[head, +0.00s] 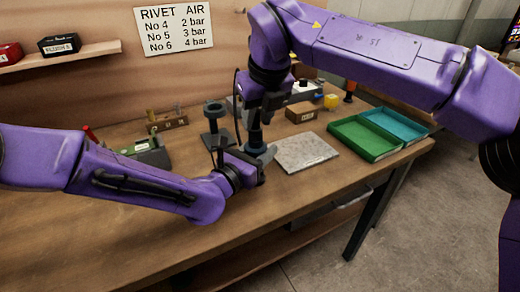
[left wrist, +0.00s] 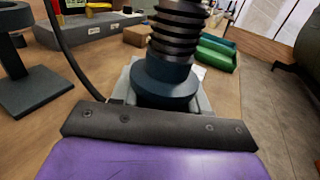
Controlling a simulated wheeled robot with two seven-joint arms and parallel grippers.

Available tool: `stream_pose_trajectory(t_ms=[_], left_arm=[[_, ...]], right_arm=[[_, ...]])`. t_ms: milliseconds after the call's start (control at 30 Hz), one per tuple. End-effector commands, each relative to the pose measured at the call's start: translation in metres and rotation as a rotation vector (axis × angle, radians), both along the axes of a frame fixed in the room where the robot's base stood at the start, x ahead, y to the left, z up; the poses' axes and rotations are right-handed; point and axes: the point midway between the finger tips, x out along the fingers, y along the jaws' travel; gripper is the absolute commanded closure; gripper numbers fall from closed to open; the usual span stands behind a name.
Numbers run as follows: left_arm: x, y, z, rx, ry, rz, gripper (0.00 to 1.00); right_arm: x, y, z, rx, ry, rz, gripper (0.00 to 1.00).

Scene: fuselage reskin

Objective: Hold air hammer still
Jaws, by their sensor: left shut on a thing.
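The air hammer appears as a dark upright body (head: 256,132) between my two grippers in the head view. In the left wrist view its black ribbed part (left wrist: 178,38) stands above a dark blue-grey collar (left wrist: 165,84). A thin black hose (left wrist: 68,50) curves down at its left. My left gripper (head: 255,163) is at its lower end, shut on it; the fingers are mostly hidden behind a dark plate in the wrist view. My right gripper (head: 266,105) points down at its top; its jaws are too dark and small to read.
A grey metal plate (head: 306,152) lies right of the hammer on the wooden bench (head: 215,232). Green (head: 362,138) and teal (head: 397,126) trays stand farther right. A dark stand (head: 216,128) is close at the left. A small brown box (head: 301,112) is behind.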

Motion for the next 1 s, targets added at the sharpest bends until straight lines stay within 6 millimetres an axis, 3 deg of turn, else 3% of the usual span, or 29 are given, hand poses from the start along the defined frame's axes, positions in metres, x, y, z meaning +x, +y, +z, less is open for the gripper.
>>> stream_pose_trajectory(t_ms=[200, 300, 1000], left_arm=[[0.001, 0.0, 0.001, -0.002, -0.002, 0.001, 1.0], [0.001, 0.0, 0.001, -0.002, -0.002, 0.001, 1.0], [0.0, 0.0, 0.001, -0.001, -0.002, 0.0, 1.0]], right_arm=[[0.0, 0.0, 0.0, 0.0, 0.0, 0.0, 0.68], [0.0, 0.0, 0.0, 0.0, 0.0, 0.0, 1.0], [0.0, 0.0, 0.017, 0.0, -0.001, 0.0, 1.0]])
